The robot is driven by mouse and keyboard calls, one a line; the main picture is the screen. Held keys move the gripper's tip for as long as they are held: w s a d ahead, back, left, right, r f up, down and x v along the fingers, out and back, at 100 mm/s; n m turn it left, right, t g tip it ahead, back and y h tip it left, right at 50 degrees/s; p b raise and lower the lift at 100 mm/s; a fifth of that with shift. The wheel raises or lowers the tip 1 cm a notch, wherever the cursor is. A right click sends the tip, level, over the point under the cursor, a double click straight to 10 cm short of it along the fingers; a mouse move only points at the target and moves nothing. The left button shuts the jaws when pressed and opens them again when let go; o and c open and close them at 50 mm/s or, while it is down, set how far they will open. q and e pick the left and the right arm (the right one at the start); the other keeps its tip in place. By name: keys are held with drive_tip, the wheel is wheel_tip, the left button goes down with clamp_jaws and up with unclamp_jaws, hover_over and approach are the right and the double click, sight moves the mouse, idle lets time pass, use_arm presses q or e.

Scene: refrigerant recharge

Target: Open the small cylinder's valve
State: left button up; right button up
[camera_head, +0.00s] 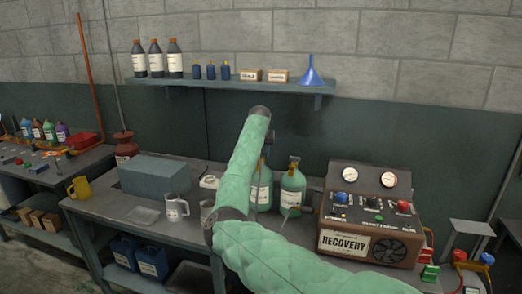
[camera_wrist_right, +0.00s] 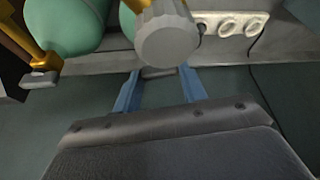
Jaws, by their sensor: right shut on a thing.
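Two green cylinders stand on the bench at the wall. The left one (camera_head: 262,190) is partly hidden behind my right arm; the right one (camera_head: 292,190) shows more fully. In the right wrist view, a grey valve knob (camera_wrist_right: 165,38) on a brass-coloured stem sits at the tips of my right gripper (camera_wrist_right: 160,72). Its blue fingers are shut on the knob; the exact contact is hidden. Green cylinder bodies (camera_wrist_right: 65,25) show behind, with another brass valve (camera_wrist_right: 25,45) at the left. In the head view the right gripper (camera_head: 268,137) is mostly hidden by my wrist. My left gripper is out of view.
The recovery machine (camera_head: 372,215) with gauges and knobs stands right of the cylinders. A shelf (camera_head: 230,84) with bottles and a blue funnel (camera_head: 311,72) hangs above.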

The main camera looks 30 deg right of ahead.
drive_tip(key=n+p, duration=0.1)
drive_tip(key=n, duration=0.1)
drive_tip(key=n+y+p, duration=0.1)
drive_tip(key=n, duration=0.1)
drive_tip(key=n+t+y+p, duration=0.1)
drive_tip(key=n, duration=0.1)
drive_tip(key=shift+s+d+r, duration=0.1)
drive_tip(key=shift+d+r, duration=0.05)
drive_tip(key=shift+d, duration=0.1)
drive_tip(key=n+y+p, duration=0.1)
drive_tip(key=n, duration=0.2)
drive_tip(key=shift+d, duration=0.1)
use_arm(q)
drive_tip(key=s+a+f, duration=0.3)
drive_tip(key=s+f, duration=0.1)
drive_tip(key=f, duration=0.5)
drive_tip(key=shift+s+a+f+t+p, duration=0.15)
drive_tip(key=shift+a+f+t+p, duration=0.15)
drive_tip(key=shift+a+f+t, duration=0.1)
use_arm(e)
drive_tip(key=shift+n+y, duration=0.9)
drive_tip(key=shift+n, duration=0.9)
drive_tip(key=o, duration=1)
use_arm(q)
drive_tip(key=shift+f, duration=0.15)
